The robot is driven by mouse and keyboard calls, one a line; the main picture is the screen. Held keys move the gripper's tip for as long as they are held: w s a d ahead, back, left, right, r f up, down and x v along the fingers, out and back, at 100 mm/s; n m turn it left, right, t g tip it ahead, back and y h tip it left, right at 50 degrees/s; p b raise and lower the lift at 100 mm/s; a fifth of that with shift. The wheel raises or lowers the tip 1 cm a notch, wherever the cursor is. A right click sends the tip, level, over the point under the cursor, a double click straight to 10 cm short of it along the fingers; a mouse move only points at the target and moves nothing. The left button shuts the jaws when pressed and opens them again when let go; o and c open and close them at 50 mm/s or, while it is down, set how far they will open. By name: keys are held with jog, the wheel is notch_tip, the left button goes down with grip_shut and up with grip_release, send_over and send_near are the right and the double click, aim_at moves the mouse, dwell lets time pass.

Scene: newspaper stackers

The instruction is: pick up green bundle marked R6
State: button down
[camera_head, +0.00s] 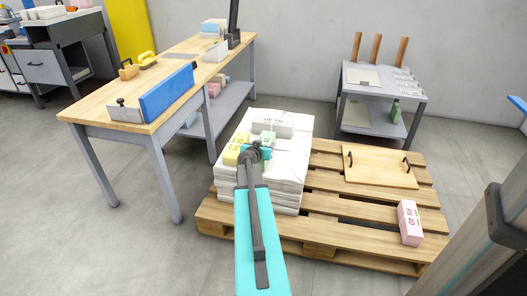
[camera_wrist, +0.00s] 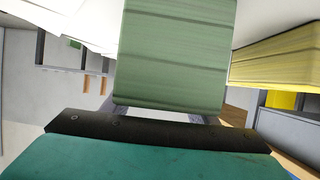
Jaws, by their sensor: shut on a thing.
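The green bundle (camera_head: 267,137) is on or just above the white paper stack, mostly behind my gripper (camera_head: 258,147) in the head view. In the wrist view the green bundle (camera_wrist: 178,55) fills the upper middle, between my fingers, and my gripper is shut on it. The fingertips are hidden by the bundle. No R6 mark is readable in either view. I cannot tell whether the bundle touches the stack.
A yellow bundle (camera_head: 232,154) is close on the left, also in the wrist view (camera_wrist: 280,55). A white bundle (camera_head: 272,127) lies behind. The paper stack (camera_head: 290,170) stands on a wooden pallet (camera_head: 335,215) with a pink bundle (camera_head: 409,222). A workbench (camera_head: 105,105) stands left.

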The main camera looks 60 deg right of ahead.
aim_at(264, 143)
jog(key=shift+r, duration=0.25)
jog(key=shift+r+p, duration=0.7)
jog(key=shift+r, duration=1.15)
jog(key=s+d+r+p, duration=0.1)
jog(key=s+d+p, duration=0.4)
jog(key=s+d, duration=0.5)
jog(key=shift+s+p, duration=0.3)
jog(key=shift+s, duration=0.85)
jog(key=shift+d, duration=0.1)
